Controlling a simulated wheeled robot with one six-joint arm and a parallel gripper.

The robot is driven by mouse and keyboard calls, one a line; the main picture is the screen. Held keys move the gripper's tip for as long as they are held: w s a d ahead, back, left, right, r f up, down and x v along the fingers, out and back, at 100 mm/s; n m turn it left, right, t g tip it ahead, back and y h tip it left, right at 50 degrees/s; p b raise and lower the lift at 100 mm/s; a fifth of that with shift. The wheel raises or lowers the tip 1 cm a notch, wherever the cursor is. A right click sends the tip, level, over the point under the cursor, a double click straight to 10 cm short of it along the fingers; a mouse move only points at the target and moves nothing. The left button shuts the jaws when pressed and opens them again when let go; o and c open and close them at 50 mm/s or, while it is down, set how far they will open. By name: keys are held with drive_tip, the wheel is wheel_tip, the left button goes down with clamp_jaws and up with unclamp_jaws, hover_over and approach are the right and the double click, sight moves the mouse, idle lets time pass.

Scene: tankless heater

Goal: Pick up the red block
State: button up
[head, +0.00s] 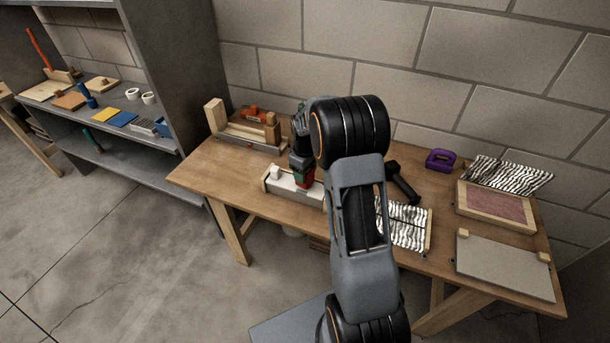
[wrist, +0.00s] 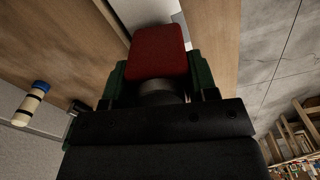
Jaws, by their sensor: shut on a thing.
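The red block (wrist: 158,52) is between the green-sided fingers of my gripper (wrist: 158,78) in the wrist view. The gripper is shut on it. In the head view my gripper (head: 303,177) is over the wooden workbench (head: 225,178), at a pale tray with wooden edges (head: 290,186). A small part of the red block (head: 303,182) shows there, at the fingertips. I cannot tell whether the block touches the tray or hangs just above it. My arm hides part of the bench behind it.
A small white piece (head: 274,172) is at the tray's left end. A wooden rack (head: 245,128) stands behind. A dark tool (head: 402,183), striped panel (head: 408,226), purple object (head: 440,159) and grey board (head: 503,265) lie right. A blue-capped cylinder (wrist: 30,103) shows in the wrist view.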

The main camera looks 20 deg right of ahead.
drive_tip(key=s+a+r+b, duration=0.3)
drive_tip(key=s+a+r, duration=0.3)
drive_tip(key=s+r, duration=0.5)
drive_tip(key=shift+s+r, duration=0.35)
drive_tip(key=shift+s, duration=0.55)
